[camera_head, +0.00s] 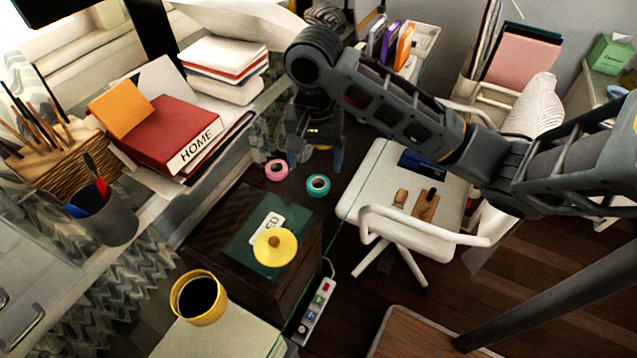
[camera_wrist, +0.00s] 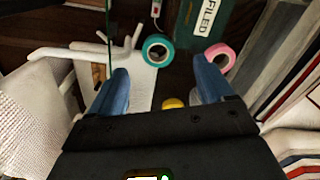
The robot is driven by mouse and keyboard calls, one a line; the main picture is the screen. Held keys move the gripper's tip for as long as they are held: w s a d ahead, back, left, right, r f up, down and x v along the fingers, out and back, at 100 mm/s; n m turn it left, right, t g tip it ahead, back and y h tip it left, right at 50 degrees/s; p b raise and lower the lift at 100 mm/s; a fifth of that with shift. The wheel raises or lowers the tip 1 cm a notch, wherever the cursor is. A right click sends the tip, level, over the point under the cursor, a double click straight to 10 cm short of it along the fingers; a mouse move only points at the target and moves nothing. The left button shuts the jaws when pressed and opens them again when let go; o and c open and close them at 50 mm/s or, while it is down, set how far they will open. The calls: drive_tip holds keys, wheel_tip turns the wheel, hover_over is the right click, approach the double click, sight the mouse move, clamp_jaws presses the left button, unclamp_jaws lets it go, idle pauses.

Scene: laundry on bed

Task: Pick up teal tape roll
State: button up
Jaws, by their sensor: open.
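The teal tape roll (camera_head: 310,187) lies flat on a dark surface beside the white chair. In the wrist view, the teal tape roll (camera_wrist: 147,43) shows just beyond the fingertips, nearer the left finger. My gripper (camera_head: 315,160) points down, open, above and behind the roll in the head view. In the wrist view, my gripper (camera_wrist: 160,70) has its two blue-grey fingers spread wide with nothing between the tips. The roll is fully visible, and I cannot tell the exact height of the fingers above it.
A pink tape roll (camera_head: 276,177) lies left of the teal one. A yellow item (camera_wrist: 172,103) is partly hidden by my gripper. The white chair (camera_head: 372,190) stands right. A dark box (camera_head: 205,215) with a green top and a laden shelf (camera_head: 150,215) stand left.

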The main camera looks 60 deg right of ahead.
sight(318, 179)
drive_tip(key=shift+d+f+p, duration=0.15)
drive_tip(key=shift+d+f, duration=0.1)
drive_tip(key=shift+f, duration=1.7)
drive_tip(key=shift+d+f+p, duration=0.15)
drive_tip(key=shift+d+f, duration=0.05)
drive_tip(key=shift+f, duration=1.7)
drive_tip(key=c, duration=1.1)
drive_tip(key=shift+r, duration=0.1)
